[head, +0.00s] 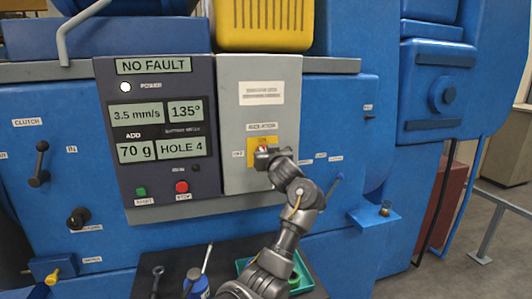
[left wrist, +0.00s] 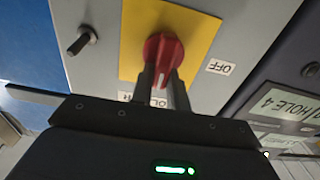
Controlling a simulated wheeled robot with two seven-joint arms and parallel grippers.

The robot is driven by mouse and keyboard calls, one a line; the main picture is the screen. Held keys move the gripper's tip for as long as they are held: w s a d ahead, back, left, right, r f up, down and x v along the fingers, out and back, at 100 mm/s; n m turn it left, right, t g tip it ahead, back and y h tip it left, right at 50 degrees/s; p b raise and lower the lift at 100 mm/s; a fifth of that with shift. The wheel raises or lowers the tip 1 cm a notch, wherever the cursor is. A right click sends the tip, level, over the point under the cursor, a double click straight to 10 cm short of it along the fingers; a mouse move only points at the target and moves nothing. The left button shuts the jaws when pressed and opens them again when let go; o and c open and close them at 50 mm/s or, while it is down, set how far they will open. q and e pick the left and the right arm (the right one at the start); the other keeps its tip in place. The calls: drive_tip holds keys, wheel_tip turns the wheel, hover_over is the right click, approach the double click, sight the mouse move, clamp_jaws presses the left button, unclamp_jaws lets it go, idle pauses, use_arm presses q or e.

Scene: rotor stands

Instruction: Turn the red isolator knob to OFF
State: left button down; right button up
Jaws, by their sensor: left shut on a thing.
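The red isolator knob (left wrist: 163,50) sits on a yellow plate (left wrist: 192,28) on a light grey panel. An OFF label (left wrist: 221,67) is beside the plate. My left gripper (left wrist: 163,72) is shut on the knob, one finger on each side of its grip. In the head view my left gripper (head: 264,153) reaches up to the yellow plate (head: 252,142) and hides most of the knob. The isolator label (head: 262,127) is above the plate. My right gripper is out of view.
The dark display panel (head: 127,182) left of the isolator reads NO FAULT, with a white power lamp (head: 125,87), a green button (head: 141,191) and a red button (head: 182,187). Below, a dark shelf (head: 176,264) holds tools and a green tray (head: 303,281). A small lever (left wrist: 81,42) stands near the plate.

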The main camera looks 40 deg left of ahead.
use_arm(q)
drive_tip(key=shift+s+a+f+n+b, duration=0.15)
drive_tip(key=shift+s+f+n+b, duration=0.15)
drive_tip(key=shift+n+b, duration=2.55)
drive_tip(key=shift+s+a+f+n+b, duration=0.2)
drive_tip(key=shift+f+n+b, duration=0.15)
drive_tip(key=shift+n+b, duration=2.45)
drive_tip(key=shift+s+a+f+n+b, duration=0.2)
drive_tip(key=shift+f+n+b, duration=0.15)
drive_tip(key=shift+n+b, duration=2.5)
drive_tip(key=shift+n+p, duration=0.4)
drive_tip(key=shift+n, duration=0.1)
drive_tip(key=c, duration=1.4)
unclamp_jaws()
drive_tip(key=shift+d, duration=0.1)
drive_tip(key=shift+o, duration=0.2)
